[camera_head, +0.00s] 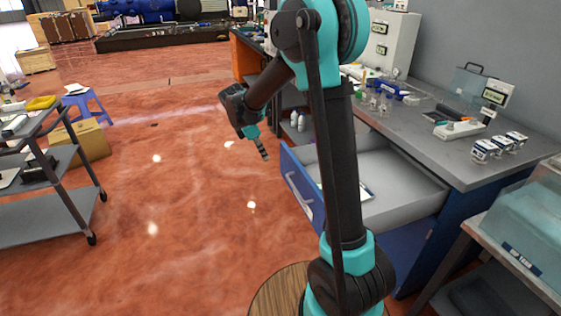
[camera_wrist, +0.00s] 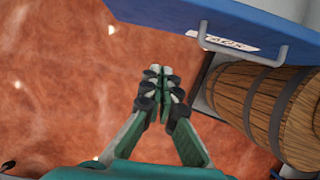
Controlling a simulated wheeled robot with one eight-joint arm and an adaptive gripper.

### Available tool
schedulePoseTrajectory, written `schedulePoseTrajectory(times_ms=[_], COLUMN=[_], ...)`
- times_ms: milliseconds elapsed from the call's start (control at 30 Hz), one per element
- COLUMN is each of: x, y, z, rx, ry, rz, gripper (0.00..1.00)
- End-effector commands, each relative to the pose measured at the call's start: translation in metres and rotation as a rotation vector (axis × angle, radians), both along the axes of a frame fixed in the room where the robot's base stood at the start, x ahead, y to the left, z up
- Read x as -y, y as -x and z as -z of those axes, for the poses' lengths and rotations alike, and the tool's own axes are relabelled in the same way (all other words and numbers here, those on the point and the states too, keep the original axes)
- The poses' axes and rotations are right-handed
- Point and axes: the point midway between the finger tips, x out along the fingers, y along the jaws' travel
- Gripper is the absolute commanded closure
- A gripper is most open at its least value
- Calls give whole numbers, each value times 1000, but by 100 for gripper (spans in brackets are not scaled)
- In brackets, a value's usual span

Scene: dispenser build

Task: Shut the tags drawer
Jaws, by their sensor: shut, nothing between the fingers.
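The drawer (camera_head: 405,192) stands pulled out from the blue workbench in the head view, with its pale inside showing and a flat item lying in it. Its blue front faces left and carries a metal handle (camera_head: 299,190). In the wrist view the blue drawer front (camera_wrist: 250,25) crosses the top right, with the handle (camera_wrist: 243,48) and a white label whose lettering is hard to read. My gripper (camera_head: 266,157) is shut and empty, pointing down in front of the drawer, to the left of its front. Its closed fingertips (camera_wrist: 160,68) show below and left of the handle, apart from it.
The grey workbench top (camera_head: 463,165) holds small boxes, a power strip and tools. A wooden barrel (camera_wrist: 265,105) stands near the drawer front. A grey cart (camera_head: 50,205) and blue stool stand at left. The red floor between is clear.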

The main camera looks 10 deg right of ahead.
Motion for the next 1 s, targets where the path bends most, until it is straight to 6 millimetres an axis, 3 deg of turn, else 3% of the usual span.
schedulePoseTrajectory(times_ms=[267,733,1000], x=[4,37,70], y=[-2,-8,-14], z=[14,96,93], rx=[-2,-1,-1], ry=[1,1,0], rz=[-3,-1,-1], gripper=[100,100,100])
